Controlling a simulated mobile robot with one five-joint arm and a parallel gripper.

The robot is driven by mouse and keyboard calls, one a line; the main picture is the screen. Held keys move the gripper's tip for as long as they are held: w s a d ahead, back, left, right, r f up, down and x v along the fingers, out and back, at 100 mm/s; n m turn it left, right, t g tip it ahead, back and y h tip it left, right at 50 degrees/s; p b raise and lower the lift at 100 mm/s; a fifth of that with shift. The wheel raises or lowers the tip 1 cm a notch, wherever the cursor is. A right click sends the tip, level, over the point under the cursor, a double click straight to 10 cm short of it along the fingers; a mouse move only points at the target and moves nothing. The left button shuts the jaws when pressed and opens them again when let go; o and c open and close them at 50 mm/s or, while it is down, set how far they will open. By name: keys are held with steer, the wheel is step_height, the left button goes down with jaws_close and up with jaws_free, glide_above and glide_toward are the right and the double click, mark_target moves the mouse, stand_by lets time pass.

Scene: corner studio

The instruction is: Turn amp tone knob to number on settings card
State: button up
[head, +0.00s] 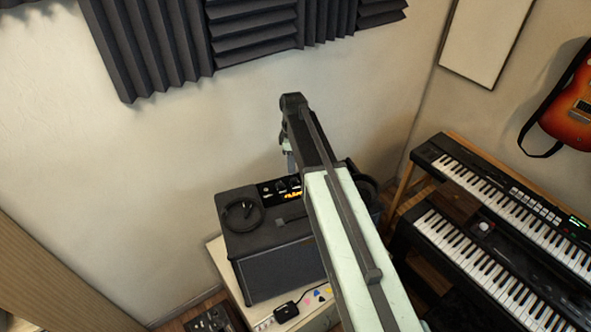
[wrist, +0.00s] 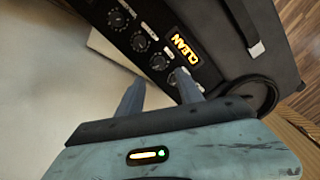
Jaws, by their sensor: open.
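The black amp (head: 270,262) stands on a pale cabinet against the wall. A row of dark knobs runs beside the display, including an upper knob (wrist: 115,18), a middle knob (wrist: 139,42) and a lower one (wrist: 158,62). Another knob (wrist: 178,76) is close to the right fingertip; I cannot tell whether they touch. My gripper (wrist: 159,80) is open and empty, its fingers pointing at the panel. Knob labels are too small to read. I cannot make out a settings card.
The pale cabinet (head: 217,254) holds a small black box (head: 286,312) and coloured picks in front of the amp. Two keyboards (head: 500,205) stand at right. Foam panels (head: 250,45) cover the wall above.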

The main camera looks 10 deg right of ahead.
mark_target(294, 179)
steer(key=shift+s+f+b, duration=0.15)
steer(key=shift+f+b, duration=0.05)
steer(key=shift+b, duration=0.1)
steer(key=f+b, duration=0.7)
steer(key=shift+d+f, duration=0.2)
steer(key=shift+f, duration=0.1)
steer(key=shift+r, duration=0.1)
steer(key=shift+r, duration=0.1)
jaws_close()
